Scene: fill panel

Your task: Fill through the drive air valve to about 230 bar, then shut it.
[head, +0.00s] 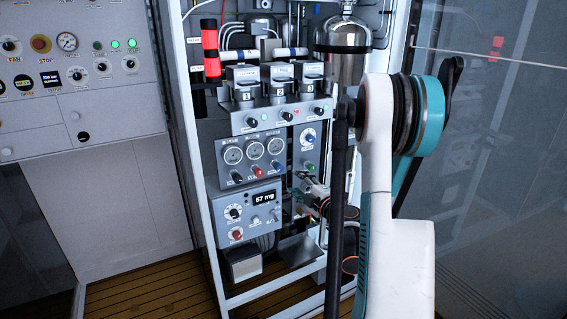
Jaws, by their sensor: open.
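The fill panel (222,162) is grey, with three round gauges (255,149) in a row. Below them are small black, red (257,171), blue (279,167) and green (309,165) knobs. The labels are too small to read, so I cannot tell which is the drive air valve. The gauge readings are also unreadable. My gripper (303,181) is small in view, open, close to the panel's lower right, just below the green knob. I cannot tell whether it touches anything. My white and teal arm fills the right foreground and hides part of the rack.
Below the panel, a grey box has a display reading "57 mg" (264,198). A white rack frame (196,215) surrounds these. A control wall (90,110) stands left; glass (500,150) is right.

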